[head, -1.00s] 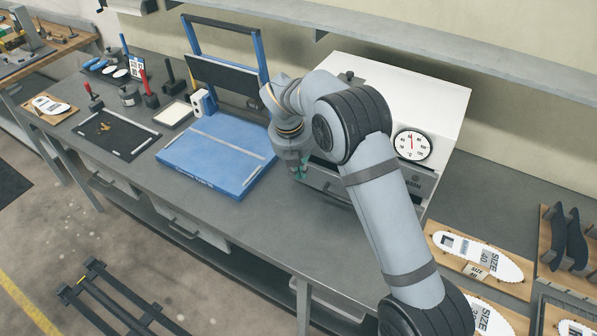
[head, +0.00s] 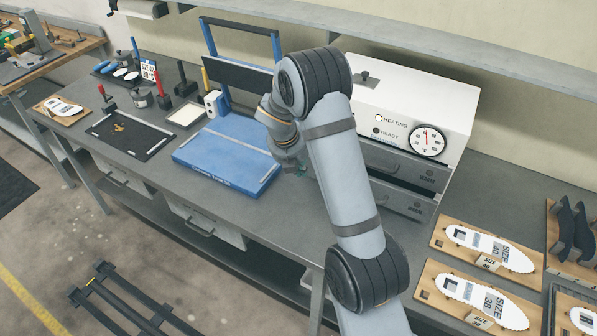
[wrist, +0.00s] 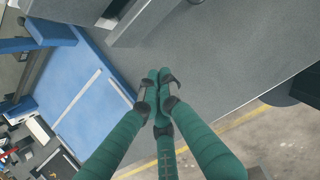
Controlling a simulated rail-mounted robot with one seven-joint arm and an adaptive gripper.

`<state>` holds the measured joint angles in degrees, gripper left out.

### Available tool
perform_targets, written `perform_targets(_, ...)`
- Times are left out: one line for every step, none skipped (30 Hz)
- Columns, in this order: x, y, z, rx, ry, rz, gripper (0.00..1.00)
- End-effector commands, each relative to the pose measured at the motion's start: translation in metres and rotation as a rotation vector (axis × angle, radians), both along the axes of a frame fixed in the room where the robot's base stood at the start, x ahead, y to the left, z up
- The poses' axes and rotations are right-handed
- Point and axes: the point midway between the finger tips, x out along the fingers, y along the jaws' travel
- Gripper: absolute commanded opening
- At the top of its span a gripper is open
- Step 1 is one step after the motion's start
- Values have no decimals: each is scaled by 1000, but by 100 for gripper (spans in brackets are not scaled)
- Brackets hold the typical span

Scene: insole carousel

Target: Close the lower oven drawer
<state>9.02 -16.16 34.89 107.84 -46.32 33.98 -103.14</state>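The white oven (head: 450,100) stands on the bench at the right in the head view. Its upper drawer (head: 410,165) is a grey front below the dial. The lower drawer (head: 408,204) is below it, with a dark gap above its front; my arm hides its left part, so how far it is out is hard to tell. My gripper (head: 301,170) is left of the drawers, low over the bench and partly hidden by my arm. In the wrist view its green fingers (wrist: 160,78) are together and empty, just below a grey metal bar (wrist: 138,22), perhaps a drawer handle.
The blue press (head: 225,160) stands left of my gripper. Size-marked insole boards (head: 485,290) lie at the right. A shelf (head: 420,55) runs above the oven. Bare bench top lies in front of the press and oven.

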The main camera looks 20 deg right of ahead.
Motion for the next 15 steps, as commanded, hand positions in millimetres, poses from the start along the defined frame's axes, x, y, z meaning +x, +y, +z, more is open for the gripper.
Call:
perform_targets(2,-4,-12,-2,5,-1,0)
perform_targets(3,-5,-18,-1,5,0,0)
perform_targets(5,-7,-26,-1,5,0,0)
perform_targets(8,-9,-32,-1,5,0,0)
perform_targets(9,-10,-38,-1,4,2,0)
perform_targets(11,-12,-46,-1,5,2,0)
perform_targets(13,-14,-52,0,4,3,0)
perform_targets(15,-15,-57,-1,4,2,0)
perform_targets(17,-17,-64,-1,4,2,0)
perform_targets(18,-19,-69,-1,4,2,0)
perform_targets(23,-23,-63,0,0,-1,0)
perform_targets(27,-28,-61,1,-1,-2,0)
perform_targets(30,-32,-61,1,-1,-3,0)
perform_targets(33,-34,-61,1,-1,-3,0)
perform_targets(36,-37,-62,0,0,0,0)
